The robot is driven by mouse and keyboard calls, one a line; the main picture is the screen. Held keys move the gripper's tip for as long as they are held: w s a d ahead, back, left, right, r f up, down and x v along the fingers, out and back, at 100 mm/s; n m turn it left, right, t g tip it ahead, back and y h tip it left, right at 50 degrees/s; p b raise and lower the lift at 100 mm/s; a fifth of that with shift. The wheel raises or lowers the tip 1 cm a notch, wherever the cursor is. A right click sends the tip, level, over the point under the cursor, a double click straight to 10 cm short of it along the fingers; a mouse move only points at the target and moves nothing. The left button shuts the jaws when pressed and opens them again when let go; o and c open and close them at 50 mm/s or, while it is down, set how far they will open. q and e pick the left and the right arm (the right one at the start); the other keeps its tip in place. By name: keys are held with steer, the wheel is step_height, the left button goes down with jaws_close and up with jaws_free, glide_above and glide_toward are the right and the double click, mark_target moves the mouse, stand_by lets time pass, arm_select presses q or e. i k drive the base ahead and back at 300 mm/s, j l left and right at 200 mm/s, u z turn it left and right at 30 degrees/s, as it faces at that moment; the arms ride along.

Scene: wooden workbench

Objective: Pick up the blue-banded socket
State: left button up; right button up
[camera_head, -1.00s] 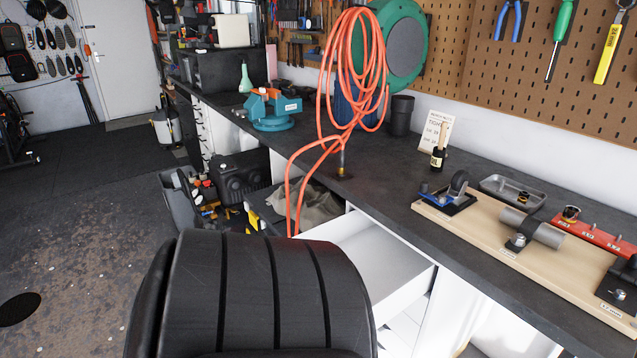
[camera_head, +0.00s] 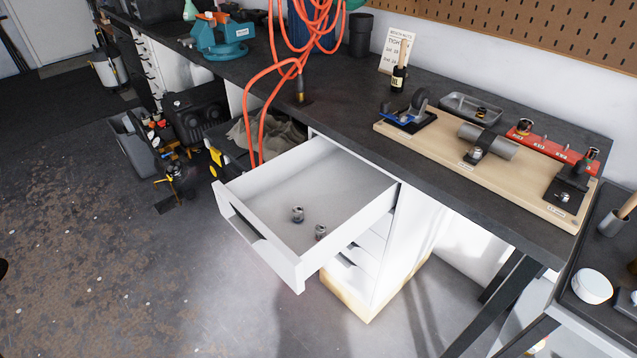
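Two small metal sockets sit in the open white drawer (camera_head: 322,178), near its front. One socket (camera_head: 298,214) is left of and behind the other socket (camera_head: 320,232), and they stand apart. Each seems to carry a dark or coloured band, but they are too small for me to tell which band is blue. More sockets show on the red rail (camera_head: 553,143) on the bench, one (camera_head: 525,126) at its left end and one (camera_head: 592,153) at its right end; their band colours are unclear. Neither of my grippers is in view.
The dark workbench (camera_head: 350,110) runs above the drawer. A wooden board (camera_head: 525,187) on it carries fixtures, and a grey tray (camera_head: 470,107) lies behind. Orange hose (camera_head: 262,110) hangs left of the drawer. A dark cart (camera_head: 610,250) stands at right. Floor before the drawer is clear.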

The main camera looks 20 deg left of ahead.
mark_target(297, 211)
steer(key=u, duration=0.85)
steer(key=z, duration=1.55)
steer(key=u, duration=1.5)
